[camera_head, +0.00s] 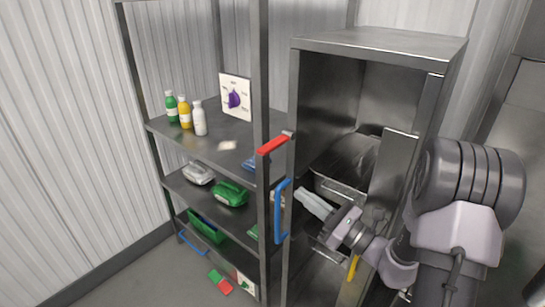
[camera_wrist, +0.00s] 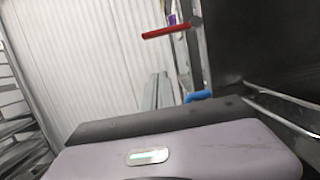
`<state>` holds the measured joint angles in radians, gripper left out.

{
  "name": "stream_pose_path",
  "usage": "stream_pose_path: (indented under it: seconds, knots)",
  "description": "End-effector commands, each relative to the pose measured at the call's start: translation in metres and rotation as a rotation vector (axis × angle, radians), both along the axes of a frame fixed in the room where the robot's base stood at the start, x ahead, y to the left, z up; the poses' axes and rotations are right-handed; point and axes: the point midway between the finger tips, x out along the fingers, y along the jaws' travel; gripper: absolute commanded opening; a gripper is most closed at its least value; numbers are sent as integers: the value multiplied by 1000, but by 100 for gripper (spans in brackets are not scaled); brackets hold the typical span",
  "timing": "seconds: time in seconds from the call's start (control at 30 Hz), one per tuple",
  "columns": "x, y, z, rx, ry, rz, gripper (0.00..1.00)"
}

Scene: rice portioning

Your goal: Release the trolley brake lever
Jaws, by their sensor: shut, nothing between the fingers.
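I cannot tell from the pictures alone which is the brake lever. My gripper (camera_head: 304,195) is shut and empty, its pale fingers pointing left, just right of the blue handle and below the red lever. Whether it touches the handle cannot be told.
A metal cabinet (camera_head: 385,43) stands open to the right of the trolley, close around my arm. A yellow handle (camera_head: 353,267) is low at the cabinet.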

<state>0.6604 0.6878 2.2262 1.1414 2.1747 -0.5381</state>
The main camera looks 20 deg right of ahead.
Motion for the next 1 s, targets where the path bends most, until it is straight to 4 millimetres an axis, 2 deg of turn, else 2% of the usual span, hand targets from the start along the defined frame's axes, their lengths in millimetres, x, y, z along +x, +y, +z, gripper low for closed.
stream_pose_path:
  seconds: [0.17,0.57,0.7,0.8,1.0]
  knots:
    - [11,9,3,-3,-2,4,0]
    - [78,59,24,-4,-3,6,0]
    - [79,58,48,-2,-4,1,0]
    - [78,58,58,-2,-2,2,0]
    - [78,58,65,-1,0,3,0]
